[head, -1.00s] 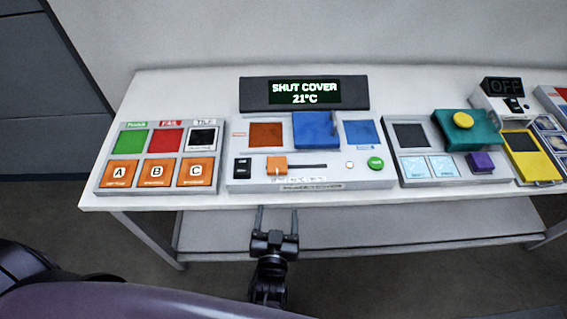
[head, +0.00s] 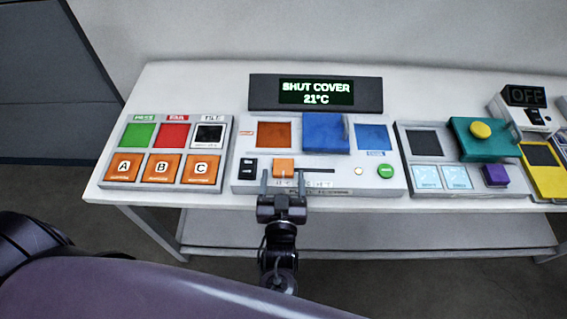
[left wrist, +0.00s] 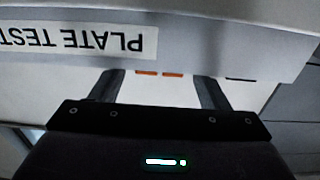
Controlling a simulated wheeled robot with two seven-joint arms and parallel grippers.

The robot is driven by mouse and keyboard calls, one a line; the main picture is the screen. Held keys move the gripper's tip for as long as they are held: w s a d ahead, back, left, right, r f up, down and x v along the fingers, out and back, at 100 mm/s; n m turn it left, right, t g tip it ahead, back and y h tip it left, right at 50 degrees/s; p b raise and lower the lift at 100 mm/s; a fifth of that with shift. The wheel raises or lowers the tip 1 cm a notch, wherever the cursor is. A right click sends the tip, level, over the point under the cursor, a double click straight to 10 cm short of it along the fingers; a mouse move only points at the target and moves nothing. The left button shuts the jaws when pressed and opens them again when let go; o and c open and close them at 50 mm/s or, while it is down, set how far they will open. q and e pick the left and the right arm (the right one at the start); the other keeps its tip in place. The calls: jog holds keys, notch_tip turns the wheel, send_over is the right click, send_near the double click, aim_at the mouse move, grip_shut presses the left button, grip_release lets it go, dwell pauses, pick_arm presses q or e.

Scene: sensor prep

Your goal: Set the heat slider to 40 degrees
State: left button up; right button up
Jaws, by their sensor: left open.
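The heat slider's orange knob (head: 284,168) sits near the left end of its dark slot (head: 318,171) on the grey middle console (head: 390,188). The display (head: 316,92) behind it reads "SHUT COVER 21°C". My left gripper (head: 284,182) is open and empty, its two fingers pointing at the console's front edge, just in front of the knob and on either side of it in the picture. I cannot tell whether they touch the console. The scale labels below the slot are partly hidden by the fingers. The left wrist view shows the fingers (left wrist: 160,85) apart near the "PLATE TEST" label (left wrist: 80,38). My right gripper is not in view.
A blue cover block (head: 325,133) stands behind the slot, between an orange plate (head: 273,134) and a blue plate (head: 372,137). A black switch (head: 248,168) is left of the knob; a green button (head: 385,171) is at the right. Tile trays (head: 191,188) stand left.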

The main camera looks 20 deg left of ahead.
aim_at(283, 176)
pick_arm(q)
jog(key=x, duration=0.4)
jog(key=shift+w+p, duration=0.1)
jog(key=shift+p, duration=0.2)
